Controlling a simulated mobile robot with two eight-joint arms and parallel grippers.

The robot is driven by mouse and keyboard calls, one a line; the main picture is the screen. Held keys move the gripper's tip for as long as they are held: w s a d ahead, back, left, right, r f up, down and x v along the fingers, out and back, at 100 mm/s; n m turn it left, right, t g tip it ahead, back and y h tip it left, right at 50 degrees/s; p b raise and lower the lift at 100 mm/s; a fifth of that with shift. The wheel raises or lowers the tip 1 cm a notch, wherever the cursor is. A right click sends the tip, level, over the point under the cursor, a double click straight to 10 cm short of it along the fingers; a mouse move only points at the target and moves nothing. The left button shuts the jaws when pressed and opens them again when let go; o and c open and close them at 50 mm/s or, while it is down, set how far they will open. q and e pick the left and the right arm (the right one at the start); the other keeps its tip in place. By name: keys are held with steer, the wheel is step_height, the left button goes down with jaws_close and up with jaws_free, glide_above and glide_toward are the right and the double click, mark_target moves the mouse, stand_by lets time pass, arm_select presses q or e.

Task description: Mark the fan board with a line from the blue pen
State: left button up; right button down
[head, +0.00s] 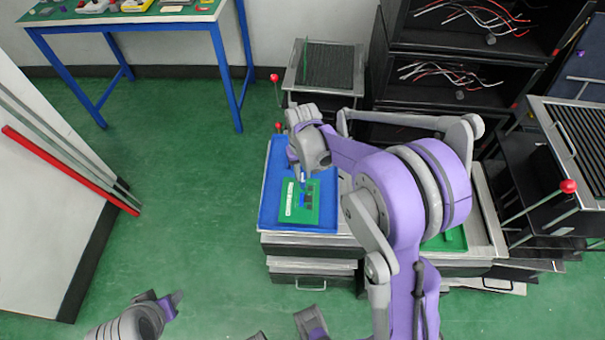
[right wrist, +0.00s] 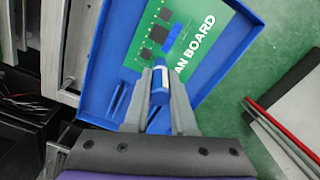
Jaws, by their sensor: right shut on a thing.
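The fan board (head: 298,208) is a green circuit board with dark chips and white lettering, lying in a blue tray (head: 268,205). The board (right wrist: 192,45) also shows in the right wrist view, with "AN BOARD" readable. My right gripper (head: 302,176) is over the board's far edge in the head view. It is shut on the blue pen (right wrist: 160,84), which has a white band. I cannot tell whether the pen's tip touches the board. My left gripper (head: 172,303) is at the bottom left, away from the tray; its opening is unclear.
The blue tray sits on a metal cabinet with drawers (head: 311,282). Red-knobbed levers (head: 568,186) stand around it. Black shelves with wires (head: 455,75) are behind. A blue-legged table (head: 70,72) is at the back left. Green floor at left is clear.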

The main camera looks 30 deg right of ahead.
steer(key=shift+r+p, duration=1.75)
steer(key=shift+r, duration=1.25)
steer(key=shift+r, duration=0.15)
steer(key=shift+r+p, duration=0.75)
steer(key=shift+r, duration=0.65)
steer(key=shift+d+f, duration=0.1)
steer(key=shift+d, duration=0.05)
